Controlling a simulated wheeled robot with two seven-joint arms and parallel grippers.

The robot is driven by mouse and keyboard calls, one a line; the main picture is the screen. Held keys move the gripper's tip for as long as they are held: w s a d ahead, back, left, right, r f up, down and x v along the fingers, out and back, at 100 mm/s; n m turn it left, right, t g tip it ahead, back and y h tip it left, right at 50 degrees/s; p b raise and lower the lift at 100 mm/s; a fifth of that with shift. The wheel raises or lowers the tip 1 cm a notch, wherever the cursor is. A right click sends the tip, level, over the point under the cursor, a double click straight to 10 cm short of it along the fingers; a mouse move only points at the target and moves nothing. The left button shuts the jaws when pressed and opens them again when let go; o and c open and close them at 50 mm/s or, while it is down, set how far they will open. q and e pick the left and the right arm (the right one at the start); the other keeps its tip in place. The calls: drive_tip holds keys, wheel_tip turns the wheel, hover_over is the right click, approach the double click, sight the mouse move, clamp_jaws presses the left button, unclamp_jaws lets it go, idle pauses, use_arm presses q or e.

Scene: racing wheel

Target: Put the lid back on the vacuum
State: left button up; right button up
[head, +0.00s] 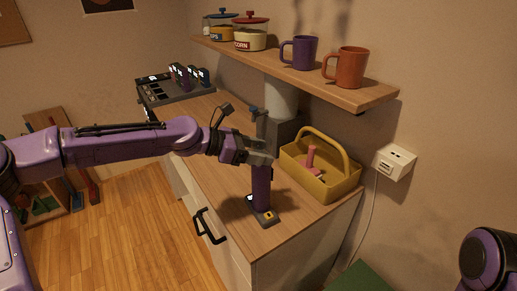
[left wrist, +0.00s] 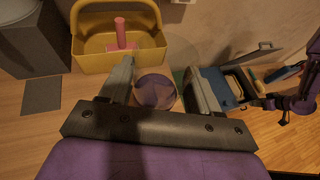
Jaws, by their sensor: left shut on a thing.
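The vacuum (head: 262,187) is a purple upright cylinder on a dark base with a yellow patch, near the front end of the wooden counter. My left gripper (head: 262,150) is at the top of it, coming in from the left. In the left wrist view, its fingers are on either side of a clear round piece, which looks like the lid (left wrist: 157,90), with purple showing through. The gripper is shut on this piece. I cannot tell whether the lid touches the vacuum. My right arm shows only in part; its gripper's state is unclear.
A yellow basket (head: 327,188) with a pink item stands close behind the vacuum, beside a grey box (head: 280,132). A shelf (head: 300,72) with mugs and jars overhangs the counter. A dark tray (head: 174,91) sits at the far end. The counter (head: 218,171) is clear left of the vacuum.

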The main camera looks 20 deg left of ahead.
sight(258, 140)
use_arm(q)
drive_tip(key=shift+p, duration=0.45)
idle(0.4)
idle(0.3)
drive_tip(key=o, duration=1.4)
drive_tip(key=shift+c, duration=0.2)
wheel_tip(258, 140, up, 7)
drive_tip(key=p, duration=0.8)
drive_tip(key=shift+c, duration=0.3)
clamp_jaws()
idle(0.3)
drive_tip(key=shift+f, duration=0.85)
